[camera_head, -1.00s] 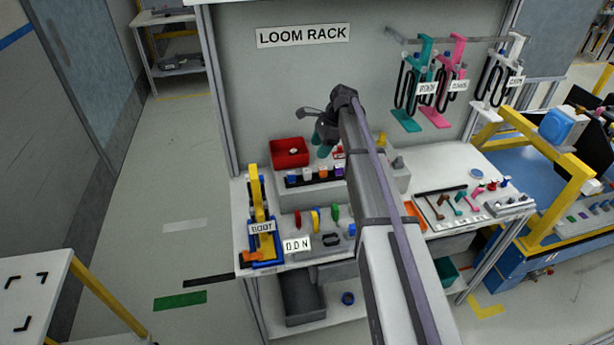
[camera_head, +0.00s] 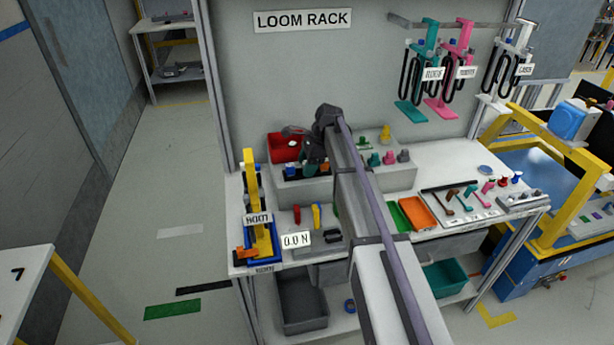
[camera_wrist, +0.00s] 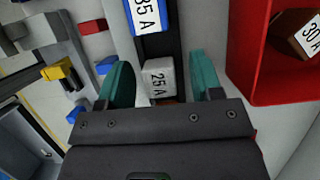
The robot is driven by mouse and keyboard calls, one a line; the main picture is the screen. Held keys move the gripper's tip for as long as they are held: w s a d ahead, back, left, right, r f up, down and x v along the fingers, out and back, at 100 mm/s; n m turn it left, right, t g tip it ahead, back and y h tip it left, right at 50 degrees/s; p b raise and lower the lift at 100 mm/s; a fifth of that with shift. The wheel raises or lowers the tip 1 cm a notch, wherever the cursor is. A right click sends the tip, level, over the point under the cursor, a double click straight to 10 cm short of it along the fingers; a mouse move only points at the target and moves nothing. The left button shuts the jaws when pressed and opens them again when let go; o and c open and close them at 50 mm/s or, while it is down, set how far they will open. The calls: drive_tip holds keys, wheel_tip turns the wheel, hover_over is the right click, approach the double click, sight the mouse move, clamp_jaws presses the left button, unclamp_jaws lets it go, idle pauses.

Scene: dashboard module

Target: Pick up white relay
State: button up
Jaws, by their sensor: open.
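The white relay (camera_wrist: 158,80), marked 25 A, sits in a dark rail (camera_wrist: 180,50) in the wrist view. My gripper (camera_wrist: 160,72) is open, with one teal finger on each side of the relay and visible gaps between. A blue relay (camera_wrist: 147,14) marked 35 A stands beyond it in the same rail. In the head view, my gripper (camera_head: 312,160) is low over the relay row on the raised grey block, and it hides the white relay there.
A red bin (camera_head: 284,147) stands close behind the row; in the wrist view the red bin (camera_wrist: 262,85) holds a brown relay (camera_wrist: 300,35) marked 30 A. A yellow-and-blue fixture (camera_head: 261,240) stands at the left. Small coloured parts lie on the lower bench.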

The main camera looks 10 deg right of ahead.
drive_tip(key=shift+r, duration=0.2)
drive_tip(key=c, duration=1.1)
